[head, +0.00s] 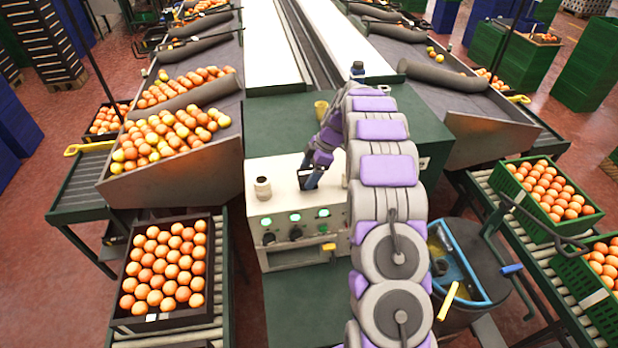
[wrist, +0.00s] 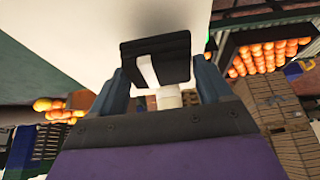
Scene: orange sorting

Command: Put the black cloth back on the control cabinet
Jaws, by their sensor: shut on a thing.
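The control cabinet (head: 283,172) is a cream box with green lights and black knobs on its front, in the middle of the head view. My gripper (head: 309,181) is over its top, pointing down. The black cloth (wrist: 155,50) is between my gripper's dark blue fingers in the wrist view, folded flat, with a white strip across it. The gripper is shut on it. In the head view a small dark part of the cloth (head: 304,178) shows at the fingers. I cannot tell whether the cloth touches the cabinet top.
A yellow cup (head: 321,109) stands on the green top behind. A crate of oranges (head: 212,262) is at the lower left. A dark barrel (head: 490,255) stands at the right. The cabinet top between jar and gripper is clear.

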